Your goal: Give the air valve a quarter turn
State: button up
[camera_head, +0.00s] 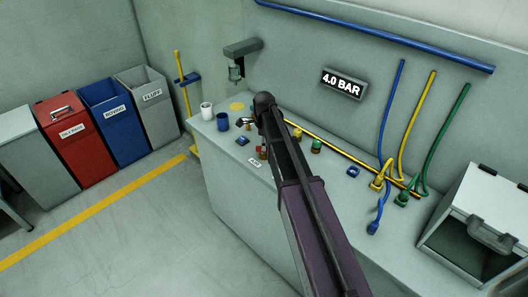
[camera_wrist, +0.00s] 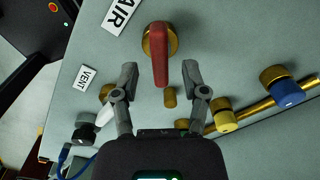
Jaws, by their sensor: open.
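The air valve has a red lever handle (camera_wrist: 160,58) on a round brass body (camera_wrist: 172,40), seen in the wrist view beside a white AIR label (camera_wrist: 122,14). The lever runs nearly straight up and down in this view. My gripper (camera_wrist: 159,68) is open, with one finger on each side of the lever's lower end and a gap on both sides. I cannot tell how far the fingertips are above the bench. In the head view my arm hides most of the valve. The gauge display (camera_head: 342,83) on the wall reads 4.0 BAR.
A VENT label (camera_wrist: 86,77) and a dark knob with a white lever (camera_wrist: 86,130) lie left of my gripper. Yellow (camera_wrist: 223,115) and blue (camera_wrist: 281,86) fittings sit on a brass pipe at right. Coloured hoses (camera_head: 411,120) and a grey box (camera_head: 480,225) stand farther right.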

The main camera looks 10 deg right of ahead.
jog(key=shift+f+b, duration=0.85)
jog(key=shift+f, duration=0.25)
grip_shut()
